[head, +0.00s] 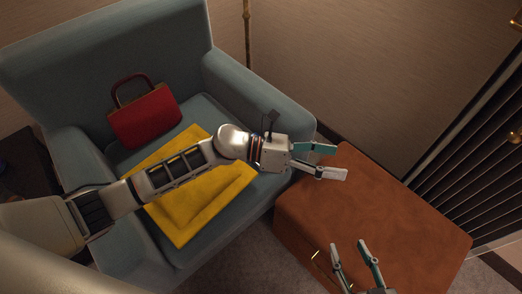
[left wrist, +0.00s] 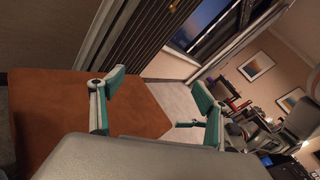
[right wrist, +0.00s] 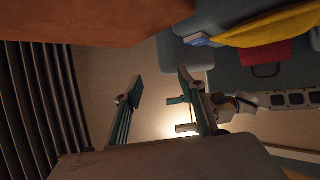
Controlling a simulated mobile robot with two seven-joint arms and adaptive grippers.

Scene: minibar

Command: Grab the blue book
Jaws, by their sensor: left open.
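A small blue-and-white item that looks like the blue book (right wrist: 197,40) shows in the right wrist view, at the edge of the yellow cloth (right wrist: 262,30) on the armchair seat. I cannot make it out in the head view, where my left arm crosses that part of the seat. My right gripper (head: 350,246) is open and empty, lower, over the ottoman's front part. Both fingers of it show apart in the right wrist view (right wrist: 160,82).
The blue-grey armchair (head: 262,90) holds a red handbag (head: 145,116) and the yellow cloth (head: 205,210). The brown leather ottoman (head: 400,215) has a bare top. A dark slatted panel (head: 470,160) stands at the right. A dark side table (head: 22,165) is at the far left.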

